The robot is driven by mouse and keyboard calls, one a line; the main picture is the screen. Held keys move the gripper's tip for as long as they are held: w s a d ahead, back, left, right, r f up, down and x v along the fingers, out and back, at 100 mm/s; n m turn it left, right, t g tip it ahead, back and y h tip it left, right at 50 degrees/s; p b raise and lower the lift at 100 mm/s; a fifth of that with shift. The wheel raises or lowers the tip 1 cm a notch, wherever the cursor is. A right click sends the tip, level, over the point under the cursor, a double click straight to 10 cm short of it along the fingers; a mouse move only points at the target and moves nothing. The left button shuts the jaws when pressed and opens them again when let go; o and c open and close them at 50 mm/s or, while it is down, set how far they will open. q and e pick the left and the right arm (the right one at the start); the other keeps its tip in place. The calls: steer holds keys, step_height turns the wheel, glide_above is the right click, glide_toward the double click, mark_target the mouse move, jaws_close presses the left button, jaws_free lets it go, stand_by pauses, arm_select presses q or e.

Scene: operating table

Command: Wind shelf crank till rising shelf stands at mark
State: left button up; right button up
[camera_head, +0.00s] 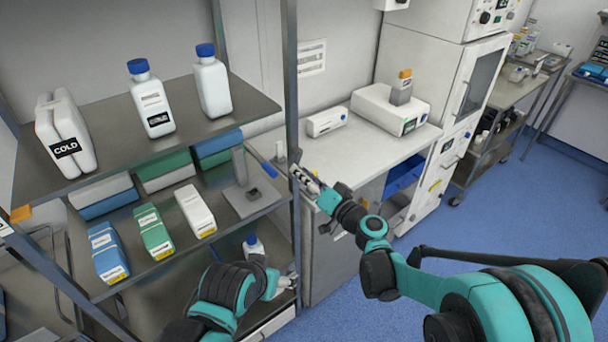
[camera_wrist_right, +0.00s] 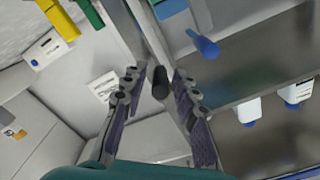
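My right gripper (camera_head: 305,180) is at the rack's front right post. In the right wrist view its two fingers (camera_wrist_right: 157,82) stand apart around a dark cylinder (camera_wrist_right: 160,83), which looks like the crank's grip; small gaps seem to show on both sides. The rest of the crank is hard to make out. The rack's upper shelf (camera_head: 150,135) carries bottles; a lower shelf (camera_head: 180,250) carries cartons. An orange tag (camera_head: 21,213) sits at the rack's left post; I cannot tell whether it is the mark. My left gripper (camera_head: 285,284) is low by the rack, its fingers too small to read.
A blue-handled device (camera_head: 245,190) stands on the lower shelf close to the post; its blue handle (camera_wrist_right: 203,45) shows in the right wrist view. White bottles (camera_head: 152,98) stand above. A bench (camera_head: 345,145) with instruments lies right of the rack. Blue floor is free at right.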

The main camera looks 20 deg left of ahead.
jaws_close()
steer(key=shift+s+a+m, duration=0.1)
steer(key=shift+s+m, duration=0.05)
steer(key=shift+m, duration=0.25)
steer(key=shift+s+a+r+m+p, duration=0.3)
steer(key=shift+r+m, duration=0.5)
steer(key=shift+m, duration=1.65)
steer(key=shift+s+a+r+m+p, duration=0.15)
steer(key=shift+s+r+m+p, duration=0.45)
steer(key=shift+m, duration=1.8)
steer(key=shift+s+a+r+m+p, duration=0.2)
steer(key=shift+r+m, duration=0.75)
steer(key=shift+m, duration=1.5)
steer(key=shift+w, duration=0.15)
